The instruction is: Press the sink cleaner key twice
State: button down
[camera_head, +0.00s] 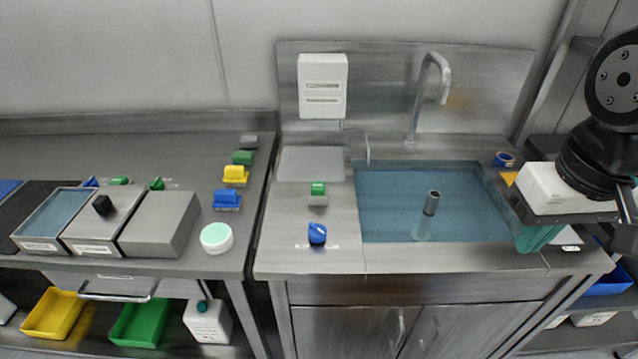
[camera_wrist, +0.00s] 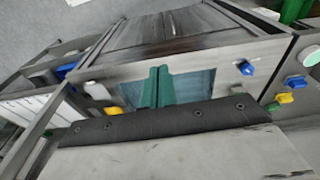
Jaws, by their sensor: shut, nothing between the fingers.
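A green key (camera_head: 318,188) sits on a small grey box on the steel counter just left of the sink (camera_head: 385,200). My gripper (camera_head: 532,246) is at the right end of the sink, far from the key. Its two teal fingers are together and empty. In the wrist view the fingers (camera_wrist: 158,70) overlap the blue basin.
A curved tap (camera_head: 431,85) rises behind the sink, and a grey tube (camera_head: 432,203) stands in the basin. A white dispenser (camera_head: 323,85) hangs on the backsplash. A tape roll (camera_head: 503,159) lies at the back right. The left bench holds a round white tub (camera_head: 216,237) and several coloured blocks.

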jog(key=w+d+r+n+t+h, duration=0.1)
jog(key=w+n+t+h, duration=0.1)
jog(key=w, duration=0.7)
jog(key=w+d+r+n+t+h, duration=0.1)
jog(key=w+t+h, duration=0.15)
jog(key=w, duration=0.55)
jog(key=w+a+n+t+y, duration=0.2)
jog(key=w+a+n+t, duration=0.3)
jog(key=w, duration=0.6)
jog(key=n+g+y, duration=0.4)
jog(key=n+y, duration=0.5)
send_over(321, 187)
notch_tip(321, 187, down, 9)
jog(key=shift+f, duration=0.2)
jog(key=shift+f, duration=4.4)
jog(key=shift+f, duration=0.1)
